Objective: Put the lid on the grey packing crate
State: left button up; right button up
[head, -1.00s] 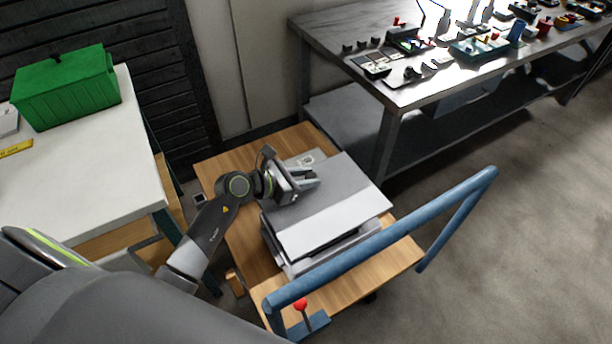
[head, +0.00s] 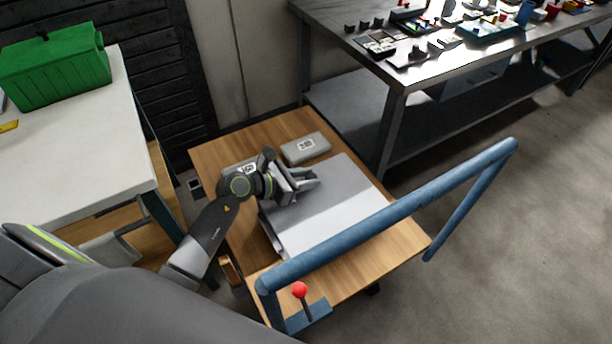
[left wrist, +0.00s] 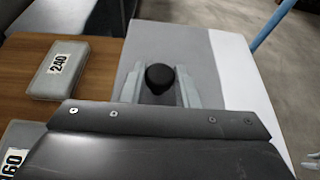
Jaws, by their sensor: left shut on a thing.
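The lid (head: 340,200) is a flat grey panel with a pale band along one side. It lies roughly level over the grey packing crate (head: 271,236) on the wooden cart top. Only a sliver of the crate's side shows at the left; the lid hides the rest, so I cannot tell whether the lid is fully seated. My left gripper (head: 306,184) is over the lid's far left part. In the left wrist view its fingers (left wrist: 160,88) are shut on the lid's black knob (left wrist: 160,76). My right gripper is not seen.
Two labelled grey boxes (head: 305,148) (head: 238,168) lie behind and left of the lid. The cart (head: 395,245) has a blue handle (head: 390,222) and a red-knobbed lever (head: 300,290) in front. A white table (head: 80,165) with a green bin (head: 55,70) stands left, a cluttered metal bench (head: 395,80) behind.

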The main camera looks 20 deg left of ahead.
pick_arm(q)
jog(key=o, duration=1.1)
jog(key=shift+f, duration=0.15)
jog(key=shift+s, duration=0.1)
jog(key=v, duration=1.7)
jog(key=shift+s+a, duration=0.1)
jog(key=shift+f, duration=0.1)
